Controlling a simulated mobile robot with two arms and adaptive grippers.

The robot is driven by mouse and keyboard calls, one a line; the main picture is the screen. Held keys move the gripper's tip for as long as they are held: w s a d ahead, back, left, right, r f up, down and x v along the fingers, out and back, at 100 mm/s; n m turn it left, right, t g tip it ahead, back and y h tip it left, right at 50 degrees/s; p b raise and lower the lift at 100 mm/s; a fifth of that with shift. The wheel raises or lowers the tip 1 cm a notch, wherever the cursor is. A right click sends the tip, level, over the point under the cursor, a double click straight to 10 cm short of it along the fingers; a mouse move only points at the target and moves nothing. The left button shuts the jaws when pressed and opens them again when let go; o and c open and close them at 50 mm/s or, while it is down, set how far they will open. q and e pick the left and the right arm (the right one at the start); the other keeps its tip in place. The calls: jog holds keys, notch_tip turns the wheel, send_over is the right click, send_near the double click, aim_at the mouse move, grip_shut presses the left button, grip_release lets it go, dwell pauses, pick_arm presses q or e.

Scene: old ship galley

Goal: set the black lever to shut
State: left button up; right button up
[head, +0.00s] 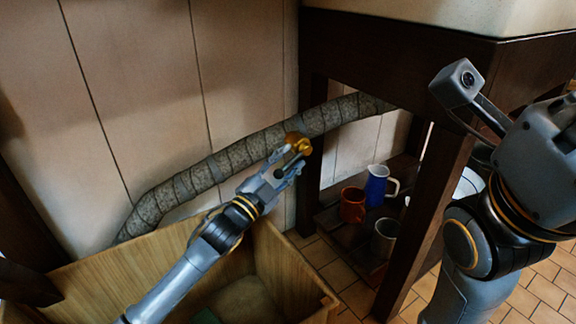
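A brass valve body (298,143) sits on a wrapped pipe that runs along the wall. My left gripper (290,160) is right in front of it, its fingers spread apart and their tips close to or touching the brass. A small dark round shape shows between the fingers; I cannot tell if it is part of the black lever or of my gripper. The rest of the lever is not distinguishable, so its setting cannot be read. My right arm is at the right, with its gripper out of the picture.
A wooden crate (128,272) stands below my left arm. A red mug (352,205), a blue jug (376,186) and a grey mug (384,238) stand on a low shelf under the table.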

aim_at(288, 163)
pick_arm(q)
notch_tip(288, 163, up, 10)
jog(key=shift+s+f, duration=0.15)
jog(key=shift+f, duration=0.2)
